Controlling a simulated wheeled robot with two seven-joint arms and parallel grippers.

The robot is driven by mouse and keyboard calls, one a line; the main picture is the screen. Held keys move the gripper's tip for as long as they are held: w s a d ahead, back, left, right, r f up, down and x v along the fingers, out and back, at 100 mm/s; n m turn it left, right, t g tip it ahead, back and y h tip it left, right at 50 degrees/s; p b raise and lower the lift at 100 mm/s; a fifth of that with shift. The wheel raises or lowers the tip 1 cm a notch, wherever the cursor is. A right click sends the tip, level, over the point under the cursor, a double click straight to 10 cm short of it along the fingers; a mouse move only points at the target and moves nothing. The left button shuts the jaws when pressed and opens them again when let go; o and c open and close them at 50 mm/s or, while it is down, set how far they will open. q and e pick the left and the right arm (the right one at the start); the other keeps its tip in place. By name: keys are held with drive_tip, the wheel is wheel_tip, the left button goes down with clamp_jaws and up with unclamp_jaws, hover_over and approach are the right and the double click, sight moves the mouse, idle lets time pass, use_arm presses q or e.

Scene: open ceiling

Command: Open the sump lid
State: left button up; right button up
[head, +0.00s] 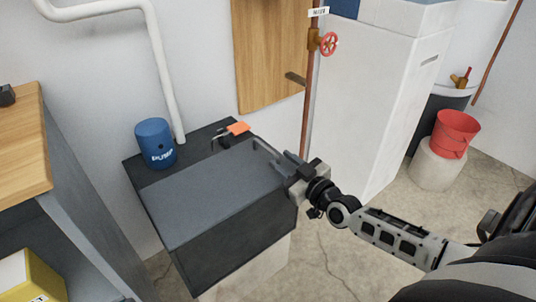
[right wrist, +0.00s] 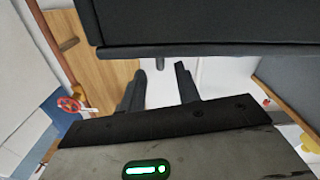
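The sump is a dark box at the wall in the head view, with a flat dark grey lid (head: 205,200) on top. The lid looks closed. My right gripper (head: 277,158) is at the lid's right edge, near its back corner. In the right wrist view its two fingers (right wrist: 160,88) are apart with nothing held between them. The dark edge of the sump (right wrist: 210,49) crosses the top of that view, just beyond the fingertips. I cannot tell whether a finger touches the lid. My left gripper is not in view.
A blue pump (head: 155,143) stands on the back left of the sump top, beside a white pipe (head: 165,75). A copper pipe with a red valve wheel (head: 329,43) and a white cabinet (head: 375,90) stand behind. A shelf (head: 25,140) is at left.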

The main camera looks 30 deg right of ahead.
sight(273, 153)
drive_tip(key=w, duration=0.2)
drive_tip(key=w+b, duration=0.1)
drive_tip(key=w, duration=0.3)
drive_tip(key=shift+w+a+b, duration=0.3)
drive_tip(key=shift+b, duration=0.1)
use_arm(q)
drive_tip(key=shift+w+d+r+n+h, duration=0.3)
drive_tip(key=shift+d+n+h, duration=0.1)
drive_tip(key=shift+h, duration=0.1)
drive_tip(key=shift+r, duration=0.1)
use_arm(e)
clamp_jaws()
